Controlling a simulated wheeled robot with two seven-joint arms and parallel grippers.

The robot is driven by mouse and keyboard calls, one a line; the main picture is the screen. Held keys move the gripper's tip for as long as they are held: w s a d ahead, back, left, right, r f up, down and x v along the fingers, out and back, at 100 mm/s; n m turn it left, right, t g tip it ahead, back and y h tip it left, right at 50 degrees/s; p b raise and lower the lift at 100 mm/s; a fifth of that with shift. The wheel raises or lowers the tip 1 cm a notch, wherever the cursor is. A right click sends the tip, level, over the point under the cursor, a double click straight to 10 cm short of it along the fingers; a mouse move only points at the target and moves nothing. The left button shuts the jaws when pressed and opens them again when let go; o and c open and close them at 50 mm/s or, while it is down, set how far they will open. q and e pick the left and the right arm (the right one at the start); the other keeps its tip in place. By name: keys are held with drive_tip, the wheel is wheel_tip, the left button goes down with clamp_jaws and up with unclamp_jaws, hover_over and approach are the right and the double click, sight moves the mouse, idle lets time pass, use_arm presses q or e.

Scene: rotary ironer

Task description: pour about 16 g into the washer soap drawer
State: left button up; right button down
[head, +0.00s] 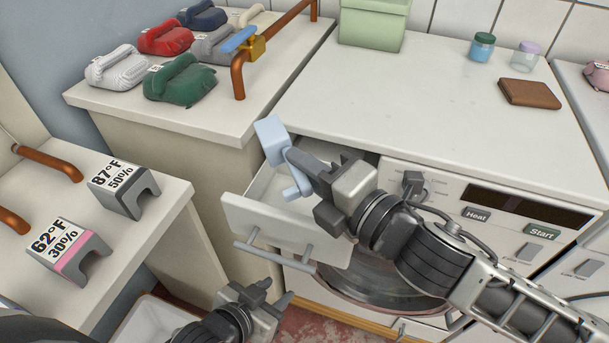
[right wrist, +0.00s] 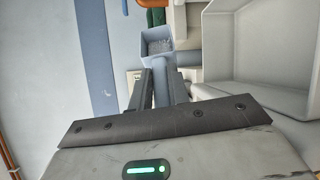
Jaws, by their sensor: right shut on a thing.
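My right gripper (head: 314,177) is shut on a light blue scoop (head: 271,138), holding it above the pulled-out washer soap drawer (head: 262,210). In the right wrist view, the scoop's square cup (right wrist: 157,34) lies just beyond the two fingers (right wrist: 160,85). Greyish grainy contents show inside it; their amount cannot be read. The scoop looks tilted in the head view, but nothing is seen falling from it. The arm and scoop hide part of the drawer's inside. My left gripper (head: 273,292) is empty, its fingers apart, low in front of the machine.
The washer top (head: 430,90) holds a green box (head: 375,24), two small jars (head: 482,47) and a brown wallet (head: 530,93). Folded cloth bundles (head: 180,82) lie on the left counter beside a copper pipe (head: 238,75). Labelled stands (head: 68,250) sit at lower left.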

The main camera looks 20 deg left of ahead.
drive_tip(key=shift+w+d, duration=0.1)
drive_tip(key=shift+w+d+r+m+y, duration=0.1)
drive_tip(key=shift+r+m+y, duration=0.3)
drive_tip(key=shift+r+m, duration=0.45)
idle(1.7)
drive_tip(key=shift+w+d+f+m+t+b, duration=0.15)
drive_tip(key=shift+m+t+b, duration=0.2)
drive_tip(key=shift+m, duration=0.5)
idle(1.0)
drive_tip(key=shift+d+r+m+y, duration=0.15)
drive_tip(key=shift+r+m+y, duration=0.35)
drive_tip(key=shift+r+m, duration=0.3)
idle(1.0)
drive_tip(key=shift+w+d+f+m+t, duration=0.15)
drive_tip(key=shift+m+t, duration=0.3)
drive_tip(key=shift+m, duration=0.35)
idle(0.9)
